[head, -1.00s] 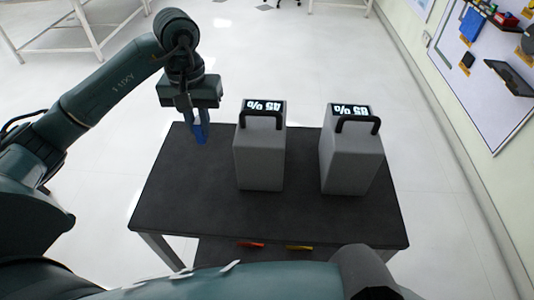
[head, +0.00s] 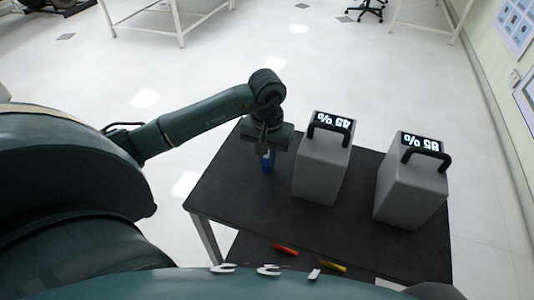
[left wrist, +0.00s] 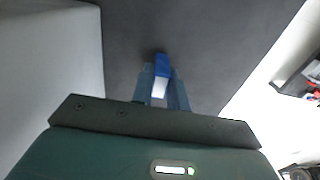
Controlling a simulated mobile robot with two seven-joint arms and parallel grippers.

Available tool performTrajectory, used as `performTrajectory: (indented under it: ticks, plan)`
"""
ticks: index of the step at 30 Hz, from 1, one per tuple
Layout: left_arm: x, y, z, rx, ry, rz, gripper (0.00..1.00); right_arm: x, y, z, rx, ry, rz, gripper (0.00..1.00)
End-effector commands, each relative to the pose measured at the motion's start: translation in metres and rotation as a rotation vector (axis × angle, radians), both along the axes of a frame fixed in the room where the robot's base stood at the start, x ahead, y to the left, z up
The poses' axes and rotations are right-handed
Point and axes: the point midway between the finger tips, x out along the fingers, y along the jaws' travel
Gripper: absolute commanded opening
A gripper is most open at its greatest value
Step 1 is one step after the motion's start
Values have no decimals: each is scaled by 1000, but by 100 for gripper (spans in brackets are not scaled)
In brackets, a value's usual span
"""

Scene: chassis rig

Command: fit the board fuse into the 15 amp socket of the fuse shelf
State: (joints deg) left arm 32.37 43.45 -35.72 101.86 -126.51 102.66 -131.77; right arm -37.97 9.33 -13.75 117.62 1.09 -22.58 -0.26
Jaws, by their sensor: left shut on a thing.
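My left gripper (head: 267,158) is shut on a small blue piece, seemingly the board fuse (head: 266,165), over the far left part of the dark table. In the left wrist view the fuse (left wrist: 161,66) shows a blue body and a white part between the two fingers of the left gripper (left wrist: 162,82). I cannot tell how far it is above the table top. The fuse shelf and its 15 amp socket are not in view. My right gripper is not in view.
Two grey boxes with black handles stand on the dark table (head: 240,205): one reads 45 % (head: 322,170), the other 85 % (head: 410,190). The nearer box is close to the right of my left gripper. An orange item (head: 285,250) and a yellow item (head: 333,265) lie below the near edge.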

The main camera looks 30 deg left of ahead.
Motion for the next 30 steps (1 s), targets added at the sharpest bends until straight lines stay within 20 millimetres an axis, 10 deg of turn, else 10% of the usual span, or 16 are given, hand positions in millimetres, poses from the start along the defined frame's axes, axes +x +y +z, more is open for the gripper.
performTrajectory:
  ticks: [6,7,15,30]
  plan:
    - [0,0,-4,1,-2,0,0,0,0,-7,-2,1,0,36]
    - [0,0,-4,1,-1,0,16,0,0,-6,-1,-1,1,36]
    - [0,0,-2,0,0,0,37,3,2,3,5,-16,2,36]
    - [1,1,29,2,-6,-1,37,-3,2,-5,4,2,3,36]
